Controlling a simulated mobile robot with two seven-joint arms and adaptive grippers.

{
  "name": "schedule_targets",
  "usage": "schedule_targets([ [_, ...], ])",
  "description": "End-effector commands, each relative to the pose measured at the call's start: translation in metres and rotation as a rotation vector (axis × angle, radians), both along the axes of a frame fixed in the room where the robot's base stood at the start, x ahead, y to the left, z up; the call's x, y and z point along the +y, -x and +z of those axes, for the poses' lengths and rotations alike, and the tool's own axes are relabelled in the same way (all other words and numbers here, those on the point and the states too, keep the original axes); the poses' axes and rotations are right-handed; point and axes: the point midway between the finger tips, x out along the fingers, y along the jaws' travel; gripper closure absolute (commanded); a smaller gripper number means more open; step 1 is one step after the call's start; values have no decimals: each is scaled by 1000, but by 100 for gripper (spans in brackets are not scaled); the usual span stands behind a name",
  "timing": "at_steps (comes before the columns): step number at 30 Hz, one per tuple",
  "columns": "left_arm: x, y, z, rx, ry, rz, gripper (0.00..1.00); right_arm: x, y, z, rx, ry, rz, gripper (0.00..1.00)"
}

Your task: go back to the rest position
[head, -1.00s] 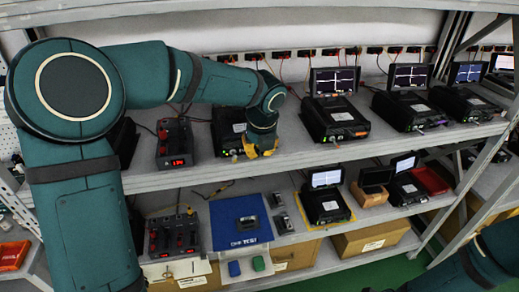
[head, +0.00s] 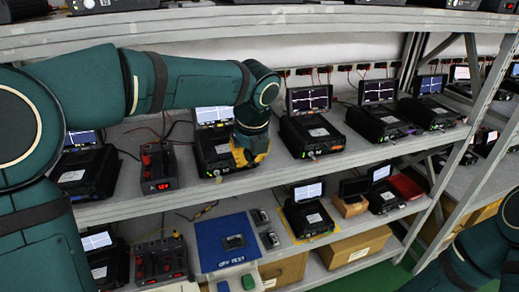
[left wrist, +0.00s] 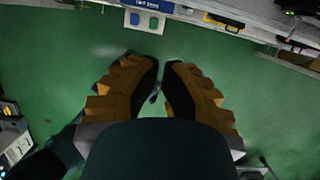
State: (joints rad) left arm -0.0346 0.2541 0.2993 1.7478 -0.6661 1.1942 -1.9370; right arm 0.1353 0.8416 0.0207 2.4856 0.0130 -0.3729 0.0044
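My left gripper (head: 250,158), with yellow fingers, is in front of a black device (head: 212,150) with a lit screen on the middle shelf. I cannot tell whether it touches the device. In the left wrist view, the gripper's fingertips (left wrist: 161,62) are almost together, with only a thin gap and nothing held between them. Below them is green floor. Part of my right arm (head: 470,262) shows at the lower right, but its gripper is out of view.
The middle shelf (head: 300,170) holds several black devices with screens and a power supply (head: 158,165). The lower shelf holds a blue mat (head: 215,232), more devices and a red bin (head: 405,187). Cardboard boxes (head: 355,245) stand below. Green floor (left wrist: 240,110) is open in front.

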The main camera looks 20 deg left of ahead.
Motion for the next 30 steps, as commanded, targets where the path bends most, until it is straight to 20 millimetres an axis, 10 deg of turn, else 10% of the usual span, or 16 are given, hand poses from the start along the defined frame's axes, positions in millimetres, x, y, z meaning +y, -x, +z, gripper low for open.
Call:
schedule_targets([
  [5, -4, 0, -13, 6, 25, 30, 100, 0, 0, -1, 0, 0, 0, 53],
  [11, -35, 2, -109, 50, 230, 311, 100, 0, 1, -9, 3, 1, 1, 53],
  [21, -88, 67, -308, 250, 613, 1368, 100, 1, 4, -27, 10, 1, 6, 53],
  [30, -82, 145, -409, 296, 661, 2334, 100, 2, 6, -39, 14, 1, 10, 53],
])
